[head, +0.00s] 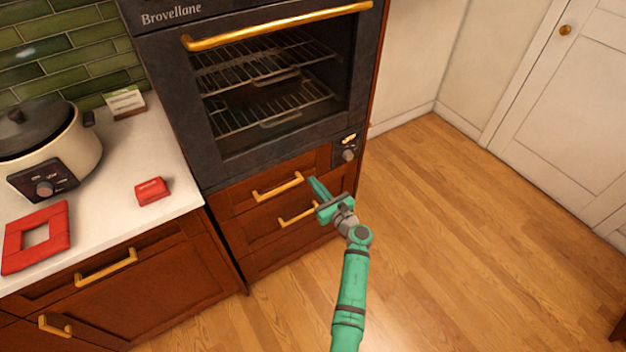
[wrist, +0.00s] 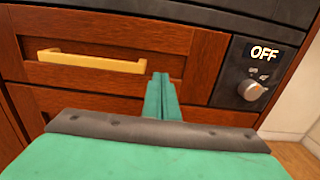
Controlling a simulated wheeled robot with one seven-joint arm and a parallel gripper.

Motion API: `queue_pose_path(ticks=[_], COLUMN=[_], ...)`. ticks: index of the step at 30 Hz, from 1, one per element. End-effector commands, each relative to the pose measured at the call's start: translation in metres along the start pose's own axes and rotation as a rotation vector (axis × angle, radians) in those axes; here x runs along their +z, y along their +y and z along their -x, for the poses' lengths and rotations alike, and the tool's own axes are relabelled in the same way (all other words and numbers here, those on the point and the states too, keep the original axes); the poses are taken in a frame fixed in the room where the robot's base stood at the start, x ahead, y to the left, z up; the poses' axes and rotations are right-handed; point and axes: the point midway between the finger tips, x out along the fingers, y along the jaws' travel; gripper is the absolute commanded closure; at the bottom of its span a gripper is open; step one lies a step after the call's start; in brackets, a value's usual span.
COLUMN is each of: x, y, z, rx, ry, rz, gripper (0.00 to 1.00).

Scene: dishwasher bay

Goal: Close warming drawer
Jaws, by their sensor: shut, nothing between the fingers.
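The warming drawer is under the oven and has a brown wooden front (head: 240,200) with a gold bar handle (head: 278,187). Its front looks flush or nearly flush with the cabinet; a small gap would be hard to see. In the wrist view the same drawer front (wrist: 195,55) and handle (wrist: 90,60) fill the upper left. My gripper (head: 312,181) is shut and empty, with its fingers pointing at the drawer's right part, right of the handle. The fingertips also show in the wrist view (wrist: 161,77). I cannot tell whether they touch the front.
A control panel with a knob (wrist: 251,90) and an "OFF" display (wrist: 264,52) sits right of the drawer. A lower drawer handle (head: 298,214) is just below. The oven (head: 265,90) stands above. The counter (head: 165,215) is at left; wooden floor (head: 460,240) is clear at right.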

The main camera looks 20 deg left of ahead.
Motion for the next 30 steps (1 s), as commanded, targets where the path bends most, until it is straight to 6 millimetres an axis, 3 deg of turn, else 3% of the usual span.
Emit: queue_pose_path(ticks=[9, 15, 26, 30], x=[-0.002, -0.001, -0.001, -0.002], y=[-0.003, -0.007, -0.005, 0.008], z=[0.069, 0.099, 0.107, 0.111], rx=[-0.007, -0.014, -0.010, -0.022], ry=[0.000, 0.000, 0.000, -0.028], rz=[-0.003, -0.004, -0.005, -0.069], gripper=[1.00, 1.00, 1.00, 1.00])
